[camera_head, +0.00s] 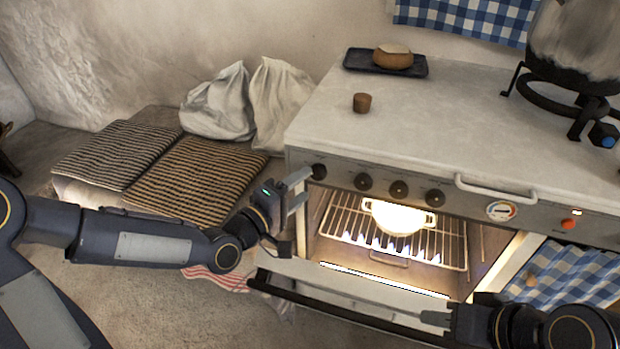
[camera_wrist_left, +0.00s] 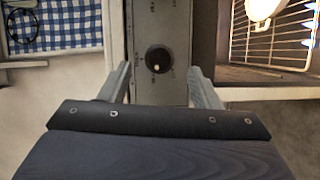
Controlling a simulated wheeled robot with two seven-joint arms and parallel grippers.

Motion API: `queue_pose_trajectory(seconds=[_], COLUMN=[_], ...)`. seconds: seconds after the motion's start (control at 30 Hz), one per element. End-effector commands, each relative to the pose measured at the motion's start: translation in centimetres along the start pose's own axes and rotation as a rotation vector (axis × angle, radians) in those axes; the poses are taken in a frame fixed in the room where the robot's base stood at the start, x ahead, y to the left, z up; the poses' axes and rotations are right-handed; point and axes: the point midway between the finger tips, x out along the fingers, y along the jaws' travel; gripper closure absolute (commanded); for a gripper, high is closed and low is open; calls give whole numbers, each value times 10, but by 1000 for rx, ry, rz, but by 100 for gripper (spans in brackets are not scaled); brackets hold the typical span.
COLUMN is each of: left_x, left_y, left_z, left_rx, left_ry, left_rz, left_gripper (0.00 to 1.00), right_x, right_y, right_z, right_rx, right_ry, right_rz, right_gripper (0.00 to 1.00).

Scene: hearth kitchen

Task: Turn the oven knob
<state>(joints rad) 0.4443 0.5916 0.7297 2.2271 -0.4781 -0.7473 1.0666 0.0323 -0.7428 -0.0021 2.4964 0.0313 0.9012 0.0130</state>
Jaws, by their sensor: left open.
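The oven front carries a row of dark round knobs. The leftmost knob (camera_head: 319,171) is at the panel's left end, with others (camera_head: 363,181) to its right. My left gripper (camera_head: 299,190) is open just left of and in front of the leftmost knob. In the left wrist view a black knob (camera_wrist_left: 158,59) with a pale dot lies ahead, between the lines of the open fingers (camera_wrist_left: 160,88), and I see no contact. My right gripper (camera_head: 436,318) is low at the right by the oven door; only part of its fingers shows.
The oven door (camera_head: 350,290) hangs open below the lit oven, where a white bowl (camera_head: 398,218) sits on a wire rack (camera_head: 345,220). A towel handle (camera_head: 490,188) sticks out right of the knobs. A bench with striped cushions (camera_head: 185,180) stands at the left.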

Motion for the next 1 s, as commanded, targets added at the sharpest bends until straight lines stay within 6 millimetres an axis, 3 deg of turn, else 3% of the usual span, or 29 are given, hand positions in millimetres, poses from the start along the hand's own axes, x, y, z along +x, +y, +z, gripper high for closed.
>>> queue_pose_trajectory(seconds=[0.1,0.27,0.8,1.0], left_x=[-20,-34,-36,-54], left_y=[1,0,0,-20], left_z=[-1,0,0,-7], left_rx=[0,-2,5,221], left_ry=[3,2,0,2], left_rz=[-2,0,-5,-216], left_gripper=[43,43,43,43], right_x=[-4,-6,-5,-6], right_y=[-2,-2,-2,-2], right_z=[-2,-3,-3,-3], right_rx=[0,0,0,0], right_ry=[0,0,0,0], right_rz=[0,0,0,0], right_gripper=[64,64,64,64])
